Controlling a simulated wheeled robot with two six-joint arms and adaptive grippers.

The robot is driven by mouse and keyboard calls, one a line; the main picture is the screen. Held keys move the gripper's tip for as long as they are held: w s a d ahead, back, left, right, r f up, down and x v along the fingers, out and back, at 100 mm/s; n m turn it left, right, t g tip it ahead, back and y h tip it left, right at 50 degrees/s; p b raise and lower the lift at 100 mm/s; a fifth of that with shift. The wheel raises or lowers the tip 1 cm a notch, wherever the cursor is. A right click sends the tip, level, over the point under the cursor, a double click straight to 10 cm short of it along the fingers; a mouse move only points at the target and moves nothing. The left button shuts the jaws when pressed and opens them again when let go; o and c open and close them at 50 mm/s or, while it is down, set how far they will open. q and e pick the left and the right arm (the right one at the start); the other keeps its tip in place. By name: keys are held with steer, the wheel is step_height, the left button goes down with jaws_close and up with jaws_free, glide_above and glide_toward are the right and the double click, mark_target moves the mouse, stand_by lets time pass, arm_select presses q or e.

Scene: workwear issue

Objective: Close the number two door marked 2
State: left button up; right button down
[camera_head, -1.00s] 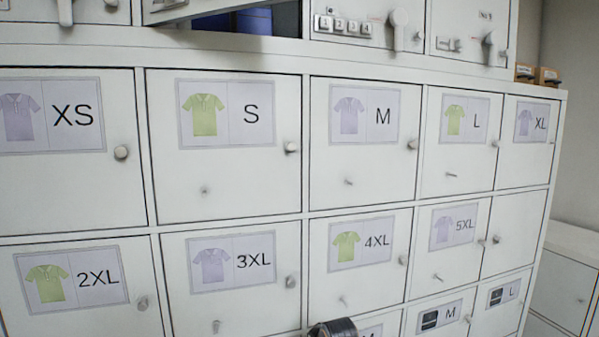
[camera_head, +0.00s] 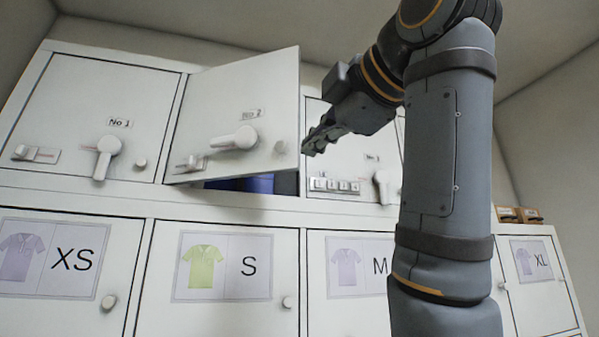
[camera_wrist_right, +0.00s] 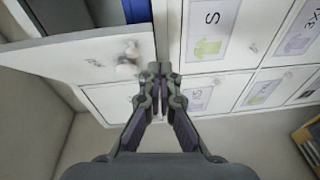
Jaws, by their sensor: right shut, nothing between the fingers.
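The door marked No 2 (camera_head: 245,115) stands ajar in the upper row in the head view. Its right edge swings out toward me, and a dark gap with something blue shows below it. It carries a white lever handle and a small latch. My right gripper (camera_head: 308,146) is shut and empty, just right of the door's free edge; I cannot tell whether it touches. In the right wrist view the shut fingertips (camera_wrist_right: 160,70) are beside the open door (camera_wrist_right: 85,55), with the blue contents at the top. My left gripper is not in view.
Door No 1 (camera_head: 85,115) is shut at the left. Size-labelled doors, such as the S door (camera_head: 220,270), are shut below.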

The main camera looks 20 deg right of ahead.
steer(key=s+r+n, duration=0.1)
steer(key=s+r, duration=0.2)
steer(key=s, duration=0.3)
steer(key=p, duration=0.6)
glide_toward(287, 155)
steer(key=w+a, duration=0.1)
steer(key=a, duration=0.2)
steer(key=w, duration=0.1)
steer(key=w+d+p, duration=0.1)
steer(key=w+p, duration=0.1)
steer(key=w, duration=0.1)
steer(key=shift+d+f, duration=0.1)
steer(key=shift+d, duration=0.3)
steer(key=shift+w+d, duration=0.15)
steer(key=shift+d, duration=0.15)
steer(key=shift+d+f, duration=0.15)
steer(key=shift+d, duration=0.05)
steer(key=shift+a, duration=0.25)
